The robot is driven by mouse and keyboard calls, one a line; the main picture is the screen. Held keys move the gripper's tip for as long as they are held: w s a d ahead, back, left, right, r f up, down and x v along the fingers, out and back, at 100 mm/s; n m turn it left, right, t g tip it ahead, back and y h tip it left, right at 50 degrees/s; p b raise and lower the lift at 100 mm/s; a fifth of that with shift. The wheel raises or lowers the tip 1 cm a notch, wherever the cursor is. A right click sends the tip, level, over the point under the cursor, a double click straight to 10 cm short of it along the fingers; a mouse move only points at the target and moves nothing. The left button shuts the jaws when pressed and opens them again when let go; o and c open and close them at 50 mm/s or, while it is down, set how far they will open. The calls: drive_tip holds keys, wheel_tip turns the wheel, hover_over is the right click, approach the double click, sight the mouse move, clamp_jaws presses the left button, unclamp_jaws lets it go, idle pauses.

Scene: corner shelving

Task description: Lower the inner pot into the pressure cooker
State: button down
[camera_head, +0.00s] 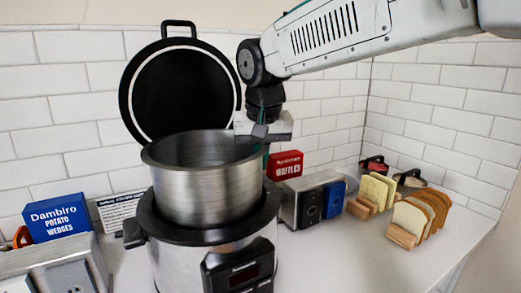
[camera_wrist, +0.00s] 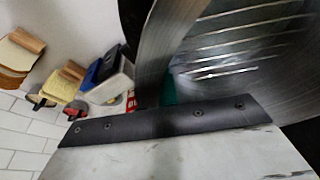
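The steel inner pot (camera_head: 205,185) stands nearly upright in the mouth of the pressure cooker (camera_head: 190,258), with most of its wall above the cooker's black rim. Its base is hidden inside the rim. The cooker's round black lid (camera_head: 180,90) is open behind. My gripper (camera_head: 262,143) is at the pot's right rim, with one finger inside the wall and one outside, and looks shut on it. The wrist view shows the pot's wall (camera_wrist: 165,45) and shiny inside close up; the fingertips are mostly hidden there.
To the right stand a toaster (camera_head: 301,205), a red waffle box (camera_head: 285,166), a blue item (camera_head: 335,198) and bread slices (camera_head: 420,213) in holders. At left are a blue potato wedges box (camera_head: 57,219) and a grey appliance (camera_head: 60,272). The front right counter (camera_head: 370,255) is clear.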

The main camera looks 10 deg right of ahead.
drive_tip(key=shift+f, duration=3.7)
drive_tip(key=c, duration=1.6)
unclamp_jaws()
drive_tip(key=shift+a, duration=0.1)
drive_tip(key=shift+s+f, duration=0.1)
drive_tip(key=shift+f, duration=0.05)
drive_tip(key=v, duration=0.8)
